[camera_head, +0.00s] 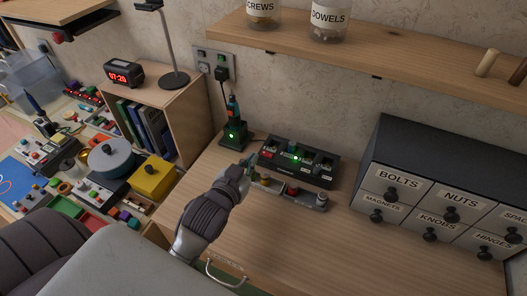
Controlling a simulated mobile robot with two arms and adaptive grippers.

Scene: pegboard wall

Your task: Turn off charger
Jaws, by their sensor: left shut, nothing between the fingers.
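A black charger unit (299,159) with several bays lies on the wooden desk against the wall. A green light glows near its middle and a red part sits at its left end. A smaller black stand (235,134) with a green light holds an upright teal and orange tool (233,106). A cable runs from near it up to a black plug in the wall socket (214,66). My left gripper (251,163) is shut and empty, close to the unit's left end; I cannot tell whether it touches. My right gripper is not in view.
A grey strip with coloured knobs (292,193) lies in front of the black unit. A dark drawer cabinet (405,153) stands at right. A wooden shelf (400,52) with jars hangs above. Cluttered items fill the left. The desk front is clear.

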